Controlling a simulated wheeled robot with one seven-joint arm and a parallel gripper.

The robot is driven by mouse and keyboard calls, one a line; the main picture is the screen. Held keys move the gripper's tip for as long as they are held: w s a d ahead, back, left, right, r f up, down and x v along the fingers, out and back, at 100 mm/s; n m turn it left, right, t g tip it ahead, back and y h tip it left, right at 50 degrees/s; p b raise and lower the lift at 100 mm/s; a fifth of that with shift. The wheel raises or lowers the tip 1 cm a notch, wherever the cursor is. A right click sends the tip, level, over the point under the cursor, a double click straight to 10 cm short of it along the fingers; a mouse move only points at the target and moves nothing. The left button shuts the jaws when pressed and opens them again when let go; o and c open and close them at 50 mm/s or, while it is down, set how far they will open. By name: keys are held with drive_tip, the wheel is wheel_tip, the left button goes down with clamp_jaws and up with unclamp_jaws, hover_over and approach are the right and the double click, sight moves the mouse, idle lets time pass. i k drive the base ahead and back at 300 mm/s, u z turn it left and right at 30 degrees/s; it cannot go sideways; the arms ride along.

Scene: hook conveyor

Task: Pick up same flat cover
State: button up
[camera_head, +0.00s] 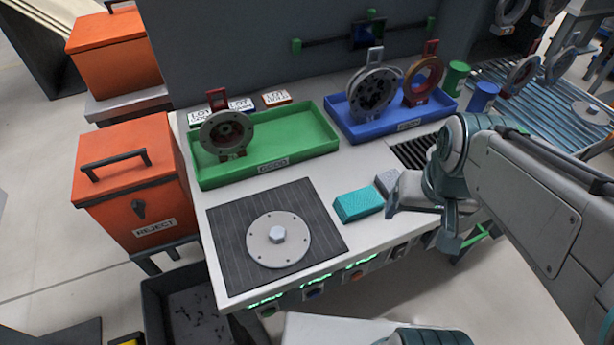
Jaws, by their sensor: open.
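A round grey flat cover (262,252) with a hex knob at its centre and small holes near its rim lies on the dark striped mat (225,265) at the front left of the bench. A similar flat disc (590,112) lies on the roller conveyor at the far right. My gripper (419,224) is open over the bench's right front part, to the right of the mat and apart from the cover. Nothing shows between its fingers.
Behind are the green GOOD tray (290,130) and blue tray (345,128), both holding ring-shaped parts. The orange REJECT box (130,190) stands left. Parts hang above the conveyor (540,110).

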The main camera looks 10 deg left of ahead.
sight(278, 240)
drive_tip(key=z, duration=1.9)
drive_tip(key=k, duration=0.7)
drive_tip(key=u, duration=1.25)
